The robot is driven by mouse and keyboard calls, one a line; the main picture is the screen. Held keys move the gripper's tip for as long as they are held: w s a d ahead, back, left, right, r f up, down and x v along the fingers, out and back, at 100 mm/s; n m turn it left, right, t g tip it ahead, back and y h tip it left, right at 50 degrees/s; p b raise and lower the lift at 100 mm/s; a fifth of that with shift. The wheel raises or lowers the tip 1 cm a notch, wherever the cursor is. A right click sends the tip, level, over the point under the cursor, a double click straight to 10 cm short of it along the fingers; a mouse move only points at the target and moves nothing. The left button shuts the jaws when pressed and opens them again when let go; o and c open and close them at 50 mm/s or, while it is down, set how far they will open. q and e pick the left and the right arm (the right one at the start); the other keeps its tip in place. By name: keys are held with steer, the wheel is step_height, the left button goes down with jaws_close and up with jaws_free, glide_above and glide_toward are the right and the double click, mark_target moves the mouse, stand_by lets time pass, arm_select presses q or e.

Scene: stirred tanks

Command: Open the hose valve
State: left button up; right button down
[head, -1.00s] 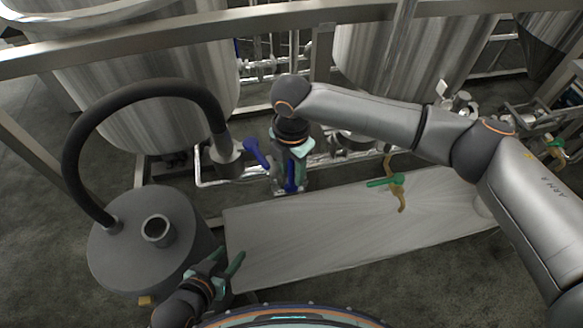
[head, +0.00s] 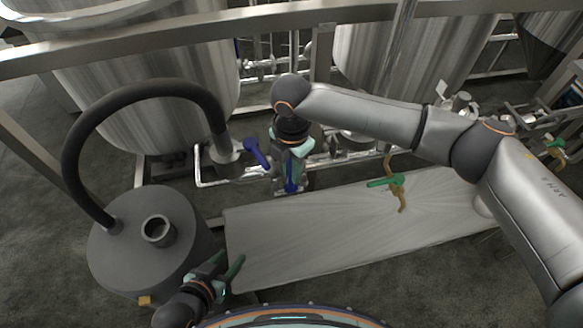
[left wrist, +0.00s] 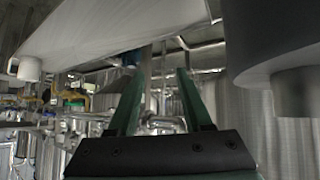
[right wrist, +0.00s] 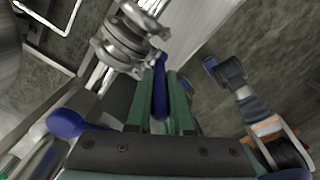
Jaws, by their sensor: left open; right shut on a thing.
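A black hose (head: 140,88) arches from the grey drum (head: 120,245) to a fitting (head: 228,158) at the foot of the left tank. My right gripper (head: 290,182) points down beside this fitting. It is shut on a blue lever handle, which shows between its green fingers in the right wrist view (right wrist: 160,92). A second blue handle (head: 257,154) stands just left of the gripper and also shows in the right wrist view (right wrist: 65,123). The valve body behind the held handle is partly hidden. My left gripper (head: 229,262) is open and empty beside the drum.
A pale flat platform (head: 300,235) lies in front of the tanks. A green-handled brass valve (head: 385,182) is above its right part. A steel rail (head: 180,42) crosses in front of the tanks. The platform's left part looks clear.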

arm_select(q)
steer(key=shift+w+r, duration=0.15)
stand_by(0.4)
arm_select(e)
steer(key=shift+d+r+y+p, duration=0.15)
steer(key=shift+d+y+p, duration=0.3)
steer(key=shift+p, duration=0.35)
arm_select(q)
steer(key=shift+s+a+r+p, duration=0.25)
steer(key=shift+a+p, duration=0.05)
steer(key=shift+a, duration=0.15)
steer(key=shift+s+a+r+p, duration=0.2)
steer(key=shift+a+r+p, duration=0.05)
steer(key=shift+a, duration=0.2)
arm_select(e)
steer(key=y, duration=0.1)
steer(key=d+y, duration=0.1)
steer(key=d+f+g+y, duration=0.1)
steer(key=shift+w+y, duration=0.25)
arm_select(q)
steer(key=shift+d, duration=0.1)
